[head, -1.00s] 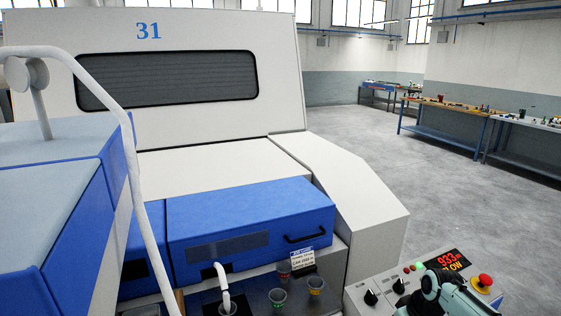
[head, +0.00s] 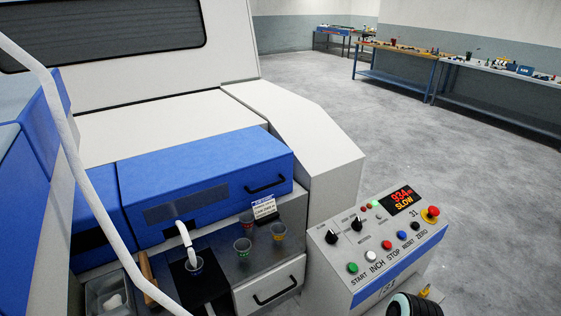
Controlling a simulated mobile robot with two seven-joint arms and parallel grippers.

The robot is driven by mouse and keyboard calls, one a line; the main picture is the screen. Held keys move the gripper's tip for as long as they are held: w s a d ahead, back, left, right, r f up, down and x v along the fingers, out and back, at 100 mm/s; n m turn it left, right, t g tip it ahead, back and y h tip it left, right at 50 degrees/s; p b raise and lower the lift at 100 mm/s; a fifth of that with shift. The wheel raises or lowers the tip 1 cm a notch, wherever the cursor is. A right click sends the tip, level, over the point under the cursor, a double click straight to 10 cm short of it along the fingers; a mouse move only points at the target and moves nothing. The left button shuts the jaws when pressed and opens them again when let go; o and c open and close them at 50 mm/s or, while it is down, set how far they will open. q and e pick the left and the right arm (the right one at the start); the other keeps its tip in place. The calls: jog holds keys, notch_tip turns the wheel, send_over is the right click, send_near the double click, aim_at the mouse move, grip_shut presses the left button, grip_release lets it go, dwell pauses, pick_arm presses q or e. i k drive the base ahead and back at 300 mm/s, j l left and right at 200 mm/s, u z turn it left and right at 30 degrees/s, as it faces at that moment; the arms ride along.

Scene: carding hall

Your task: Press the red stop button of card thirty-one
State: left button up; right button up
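The control panel (head: 382,282) of card 31 stands at lower right in the head view. Its red button (head: 387,244) sits in a row above the word STOP, between a white button (head: 370,257) and a blue one (head: 402,235). Nothing covers it. A larger red mushroom button (head: 430,214) on a yellow base is at the panel's right end. The display (head: 402,199) reads about 934 and SLOW. No fingertips of either gripper show. A black ribbed part with a yellow piece beside it is at the bottom edge; I cannot tell whether it belongs to my arm.
A blue box with a black handle (head: 212,184), small cups and a white curved rail (head: 85,170) lie left. Open grey floor (head: 400,135) and workbenches (head: 397,70) are behind.

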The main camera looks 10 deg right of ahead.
aim_at(387, 244)
jog(key=l+z, duration=0.1)
jog(key=z, duration=0.7)
jog(key=i+z, duration=0.15)
jog(key=z, duration=0.25)
